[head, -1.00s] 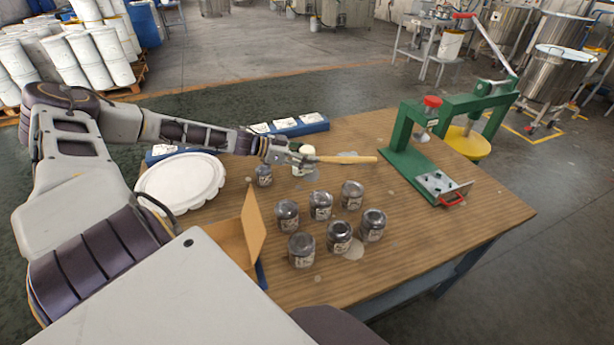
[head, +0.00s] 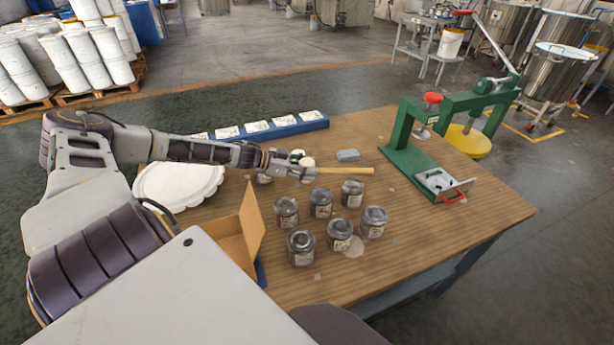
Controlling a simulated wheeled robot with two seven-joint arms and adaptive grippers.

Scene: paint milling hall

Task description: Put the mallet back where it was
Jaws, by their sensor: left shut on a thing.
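My left gripper (head: 308,173) is shut on the mallet over the middle of the table, behind the group of jars. The mallet's pale wooden handle (head: 348,170) sticks out to the right of the fingers, roughly level. White rounded parts (head: 307,161) show just behind the fingers; they look like the mallet's head, but the gripper partly hides them. Whether the mallet touches the table cannot be told. My right gripper is not in view.
Several dark jars (head: 320,204) stand in front of the gripper. A grey block (head: 347,155) lies behind the handle. A blue rack (head: 300,124) lines the back edge. A white scalloped tray (head: 150,192), an open cardboard box (head: 233,240) and a green press (head: 405,150) stand around.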

